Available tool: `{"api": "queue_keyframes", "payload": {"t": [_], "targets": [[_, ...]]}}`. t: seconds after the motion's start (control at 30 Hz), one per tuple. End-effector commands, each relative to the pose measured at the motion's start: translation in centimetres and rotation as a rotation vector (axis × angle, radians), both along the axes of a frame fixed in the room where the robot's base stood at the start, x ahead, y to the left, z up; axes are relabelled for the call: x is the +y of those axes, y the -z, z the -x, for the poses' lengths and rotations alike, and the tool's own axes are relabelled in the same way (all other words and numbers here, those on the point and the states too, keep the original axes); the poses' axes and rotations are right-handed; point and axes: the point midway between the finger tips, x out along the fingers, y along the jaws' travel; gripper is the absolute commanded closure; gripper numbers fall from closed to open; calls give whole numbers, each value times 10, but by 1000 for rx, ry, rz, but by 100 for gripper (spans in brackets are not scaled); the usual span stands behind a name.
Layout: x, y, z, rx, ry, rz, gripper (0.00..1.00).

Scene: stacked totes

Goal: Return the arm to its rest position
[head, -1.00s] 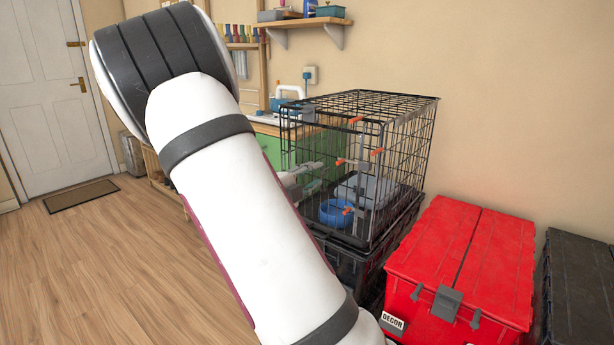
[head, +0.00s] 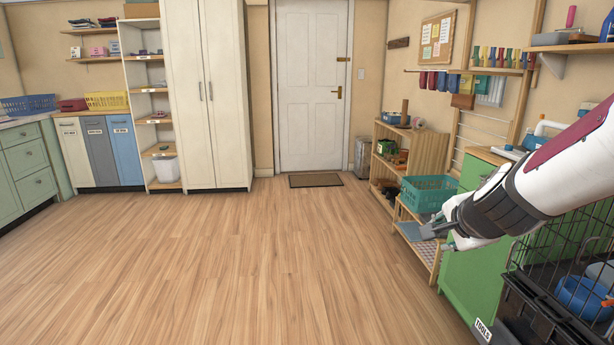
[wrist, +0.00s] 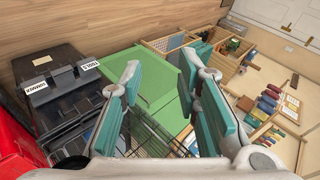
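My arm (head: 570,165) reaches in from the right of the head view, over the wire crate and alongside the green cabinet. My gripper (head: 437,229) is at its far end, in front of the cabinet and near the teal basket. In the wrist view my gripper (wrist: 159,64) shows two fingers with teal pads standing well apart. Nothing is held between them. Beyond the fingers is the green cabinet (wrist: 150,78).
A wire crate (head: 590,235) with a blue bowl (head: 583,297) stands at the lower right. Black totes (wrist: 60,88) and a red tote (wrist: 14,150) are left in the wrist view. A teal basket (head: 428,196) sits on a low shelf. Wood floor (head: 240,270) is clear.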

Motion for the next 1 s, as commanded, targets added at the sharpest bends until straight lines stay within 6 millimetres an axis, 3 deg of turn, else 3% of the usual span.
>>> {"api": "queue_keyframes", "payload": {"t": [0.1, 0.2, 0.33, 0.5, 0.8, 0.83, 1.0], "targets": [[57, -14, 47, 86, -303, 36, 70], [93, -16, 99, 177, -552, 103, 70], [119, -14, 174, 308, -836, 216, 70], [121, -6, 254, 476, -1080, 349, 70], [97, 2, 356, 745, -1310, 513, 70], [95, 1, 362, 766, -1322, 523, 70], [96, -27, 355, 730, -1309, 535, 70]]}}
